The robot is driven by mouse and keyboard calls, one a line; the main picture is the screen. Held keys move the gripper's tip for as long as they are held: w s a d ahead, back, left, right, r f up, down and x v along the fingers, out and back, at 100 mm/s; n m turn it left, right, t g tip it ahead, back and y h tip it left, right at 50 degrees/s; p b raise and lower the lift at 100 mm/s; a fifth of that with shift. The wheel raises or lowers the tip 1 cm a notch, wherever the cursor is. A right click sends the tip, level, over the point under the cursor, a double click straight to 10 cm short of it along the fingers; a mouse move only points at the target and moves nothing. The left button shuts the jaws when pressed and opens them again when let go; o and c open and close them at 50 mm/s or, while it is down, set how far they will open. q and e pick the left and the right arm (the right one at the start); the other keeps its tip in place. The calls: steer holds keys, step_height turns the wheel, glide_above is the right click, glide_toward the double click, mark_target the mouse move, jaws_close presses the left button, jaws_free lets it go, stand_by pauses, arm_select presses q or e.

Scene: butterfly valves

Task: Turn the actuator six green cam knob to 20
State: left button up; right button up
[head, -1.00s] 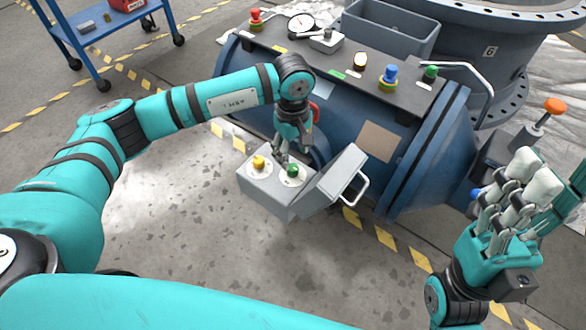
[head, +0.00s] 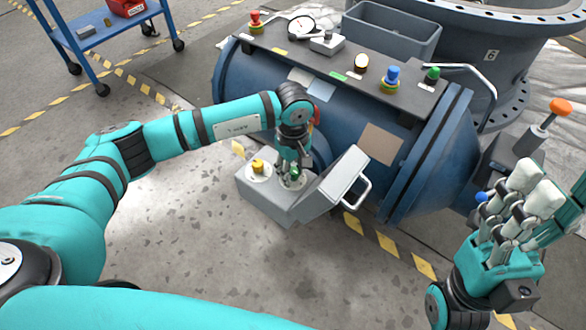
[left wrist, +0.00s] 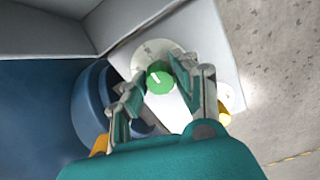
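The green cam knob (head: 295,173) sits on a pale round dial on the grey actuator box (head: 272,205), beside a yellow knob (head: 258,166). In the left wrist view the green knob (left wrist: 159,75) has a white pointer line angled to the upper left. The dial numbers are too small to read. My left gripper (head: 292,172) is over the green knob, pointing down. In the left wrist view its two fingers (left wrist: 160,82) are apart on either side of the knob, with gaps visible. My right gripper (head: 515,205) is raised and empty at the right, fingers spread.
The box's open grey lid (head: 340,180) with a handle stands just right of the knob. The blue valve pipe (head: 260,85) lies behind, with a panel of buttons and a gauge (head: 301,27) on top. A blue cart (head: 95,35) is far left. The floor in front is clear.

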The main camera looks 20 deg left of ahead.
arm_select(q)
jaws_close()
